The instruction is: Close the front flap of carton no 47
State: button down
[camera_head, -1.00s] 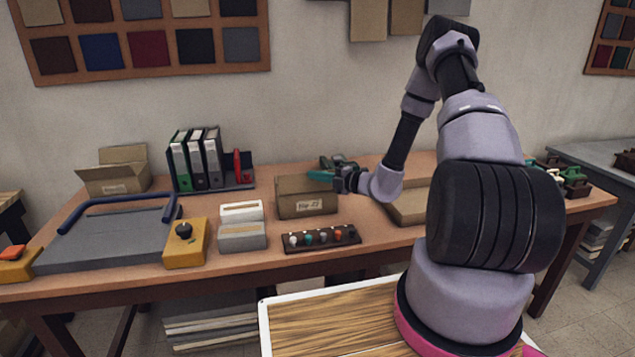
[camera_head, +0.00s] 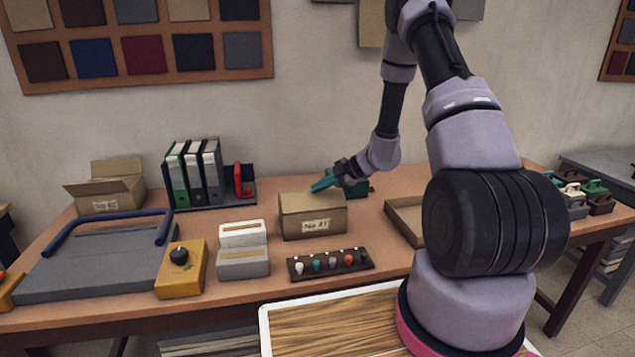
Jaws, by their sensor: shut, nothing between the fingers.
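The carton with a label that seems to read No 47 (camera_head: 298,230) stands mid-table, its labelled face toward me. Its top looks covered by a brown panel lying about level; I cannot tell from here whether the front flap lies fully flat. My gripper (camera_head: 322,184), with teal fingers, is shut and empty. It is at the carton's top, over the back right part, pointing left and slightly down. I cannot tell whether the fingertips touch the cardboard. The gripper hides part of the top's rear edge.
Another open carton (camera_head: 105,200) stands at the back left beside binders (camera_head: 195,172). In front are pale boxes (camera_head: 243,262), a rack of coloured knobs (camera_head: 330,264) and a yellow block (camera_head: 181,270). A shallow brown tray (camera_head: 403,215) lies to the right. A dark green object (camera_head: 357,188) is behind my gripper.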

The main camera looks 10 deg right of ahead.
jog(key=shift+w+f, duration=1)
jog(key=shift+r, duration=0.15)
